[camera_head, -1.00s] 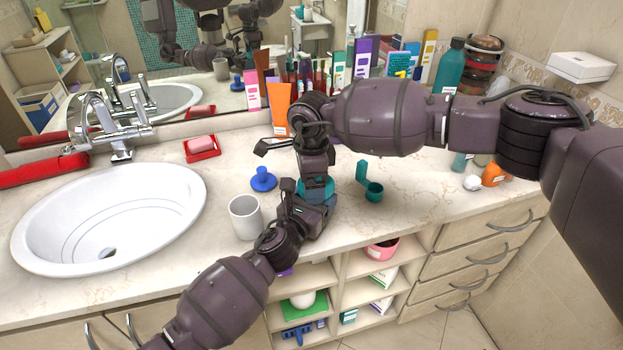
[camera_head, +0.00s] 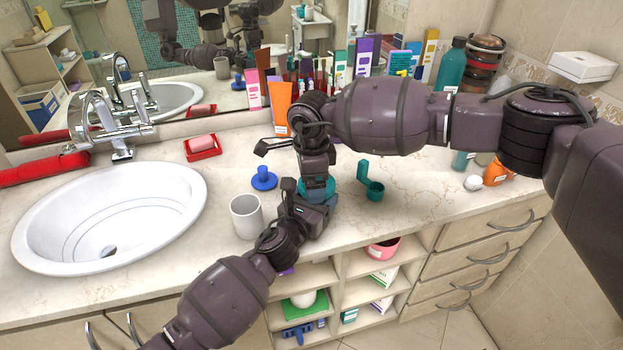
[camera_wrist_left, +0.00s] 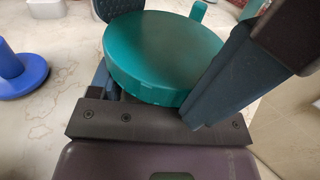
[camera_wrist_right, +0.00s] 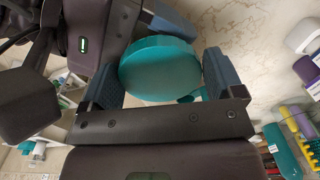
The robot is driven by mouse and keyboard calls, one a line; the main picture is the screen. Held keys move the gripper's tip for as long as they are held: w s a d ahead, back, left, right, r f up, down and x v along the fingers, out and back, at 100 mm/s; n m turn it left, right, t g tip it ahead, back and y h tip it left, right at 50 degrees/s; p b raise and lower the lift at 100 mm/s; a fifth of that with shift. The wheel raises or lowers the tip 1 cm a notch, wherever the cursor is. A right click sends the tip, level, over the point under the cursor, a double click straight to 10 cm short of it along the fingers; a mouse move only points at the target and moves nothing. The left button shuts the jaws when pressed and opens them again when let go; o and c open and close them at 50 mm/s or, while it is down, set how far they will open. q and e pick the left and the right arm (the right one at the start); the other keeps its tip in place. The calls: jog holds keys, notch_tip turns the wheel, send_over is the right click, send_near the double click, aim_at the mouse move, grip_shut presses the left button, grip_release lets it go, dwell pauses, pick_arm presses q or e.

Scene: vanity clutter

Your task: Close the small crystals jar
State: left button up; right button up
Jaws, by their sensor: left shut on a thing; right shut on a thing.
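The jar's round teal lid (camera_head: 313,184) shows between my two grippers on the counter, right of the grey cup. It fills the middle of the left wrist view (camera_wrist_left: 165,50) and lies flat between the fingers in the right wrist view (camera_wrist_right: 158,68). My left gripper (camera_head: 314,207) comes in low from the front and is shut on the jar, below the lid's top. My right gripper (camera_head: 316,180) reaches down from above and is shut on the lid. The jar body is mostly hidden, so I cannot tell how the lid is seated.
A grey cup (camera_head: 246,217) and a blue knobbed object (camera_head: 264,179) stand to the left, near the sink (camera_head: 60,225). A teal scoop-like piece (camera_head: 373,188) stands close on the right. Tubes and boxes line the mirror.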

jog(key=shift+d, duration=0.25)
dwell(0.7)
jog(key=shift+s+f, duration=0.1)
jog(key=shift+f, duration=0.55)
dwell(0.6)
jog(key=shift+a+r, duration=0.2)
jog(key=shift+s+a+r, duration=0.1)
jog(key=shift+a+r, duration=0.05)
jog(key=shift+r, duration=0.15)
dwell(1.1)
